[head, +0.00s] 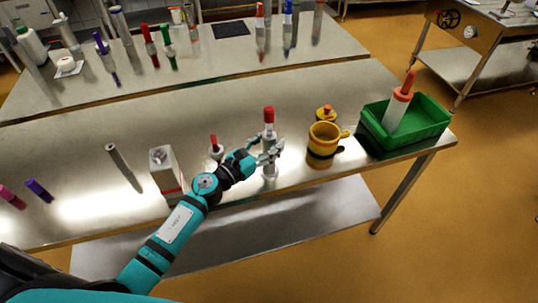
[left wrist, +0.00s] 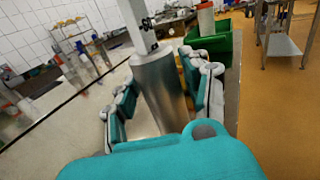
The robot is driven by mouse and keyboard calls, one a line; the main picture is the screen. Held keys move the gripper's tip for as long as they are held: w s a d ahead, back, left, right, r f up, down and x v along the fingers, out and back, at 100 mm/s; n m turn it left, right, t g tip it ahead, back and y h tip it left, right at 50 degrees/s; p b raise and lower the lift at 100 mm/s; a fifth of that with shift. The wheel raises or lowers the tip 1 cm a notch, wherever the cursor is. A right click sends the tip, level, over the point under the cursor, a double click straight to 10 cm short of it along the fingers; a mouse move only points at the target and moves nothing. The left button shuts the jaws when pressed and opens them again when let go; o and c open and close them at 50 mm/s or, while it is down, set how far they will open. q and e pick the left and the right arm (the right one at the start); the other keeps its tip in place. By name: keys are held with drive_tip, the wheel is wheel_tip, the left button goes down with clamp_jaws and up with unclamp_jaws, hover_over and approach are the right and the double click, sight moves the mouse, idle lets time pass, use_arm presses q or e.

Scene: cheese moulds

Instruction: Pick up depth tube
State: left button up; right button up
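A tube with a metal body, a pale neck and a red cap (head: 269,128) stands upright near the front edge of the steel table; I take it for the depth tube. My left gripper (head: 268,154) is at its body, coming from the left. In the left wrist view the metal body (left wrist: 158,88) stands between the two fingers, close to the right one, with a small gap at the left one. The fingers are spread around it and do not look closed on it. The cap is out of that view. My right gripper is not in view.
A yellow mug (head: 323,142) stands right of the tube, with a green tray (head: 437,127) holding a red-topped tube beyond. A white box (head: 164,170) and a small red-tipped item (head: 215,148) stand left. Several tubes stand on the rear table (head: 200,75).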

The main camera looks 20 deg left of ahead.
use_arm(q)
clamp_jaws()
idle(0.3)
